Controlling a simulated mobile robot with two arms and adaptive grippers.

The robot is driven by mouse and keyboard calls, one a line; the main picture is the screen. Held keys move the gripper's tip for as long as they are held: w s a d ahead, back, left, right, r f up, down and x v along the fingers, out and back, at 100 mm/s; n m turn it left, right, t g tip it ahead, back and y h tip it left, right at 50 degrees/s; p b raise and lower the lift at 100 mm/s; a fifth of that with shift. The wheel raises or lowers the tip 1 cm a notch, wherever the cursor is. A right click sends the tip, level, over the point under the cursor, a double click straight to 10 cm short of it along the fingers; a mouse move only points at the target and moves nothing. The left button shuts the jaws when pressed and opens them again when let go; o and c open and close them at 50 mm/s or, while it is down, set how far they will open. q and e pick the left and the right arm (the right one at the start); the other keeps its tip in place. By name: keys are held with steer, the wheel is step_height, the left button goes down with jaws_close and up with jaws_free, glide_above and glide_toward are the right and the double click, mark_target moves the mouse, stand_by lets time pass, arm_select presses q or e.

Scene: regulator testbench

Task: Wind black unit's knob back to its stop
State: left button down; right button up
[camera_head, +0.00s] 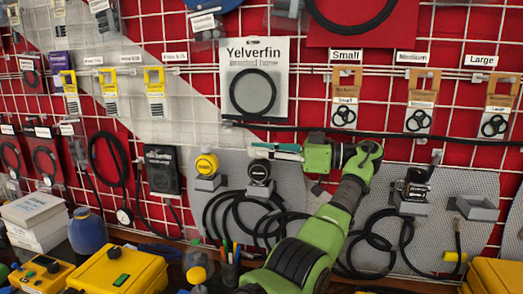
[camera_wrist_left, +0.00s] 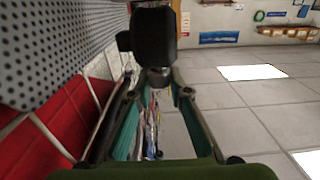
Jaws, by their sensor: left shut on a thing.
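The black unit (camera_head: 259,173) is mounted on the perforated grey panel, just right of a yellow unit (camera_head: 206,164). My left gripper (camera_head: 256,151) reaches in from the right, its teal-and-white fingers across the top of the black unit. They hide the knob in the head view. In the left wrist view the black unit (camera_wrist_left: 154,35) stands at the fingertips, with a small metallic neck (camera_wrist_left: 158,77) between the tips of my left gripper (camera_wrist_left: 160,90). The fingers are shut on the knob, though its exact grip is hard to see. My right gripper is not in view.
A black-and-silver unit (camera_head: 415,185) sits on the panel to the right, with a grey bracket (camera_head: 476,207) beyond it. Black hoses hang below the units. A pen cup (camera_head: 230,268) and yellow cases (camera_head: 115,268) stand on the bench below.

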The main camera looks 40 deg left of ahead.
arm_select(q)
steer(key=shift+f, duration=0.3)
steer(key=c, duration=1.9)
jaws_free()
steer(key=shift+o, duration=0.3)
steer(key=shift+a, duration=0.15)
steer(key=shift+r, duration=0.1)
steer(key=shift+r, duration=0.1)
steer(key=shift+t, duration=0.3)
steer(key=shift+m+t+y, duration=0.3)
steer(key=shift+m, duration=0.1)
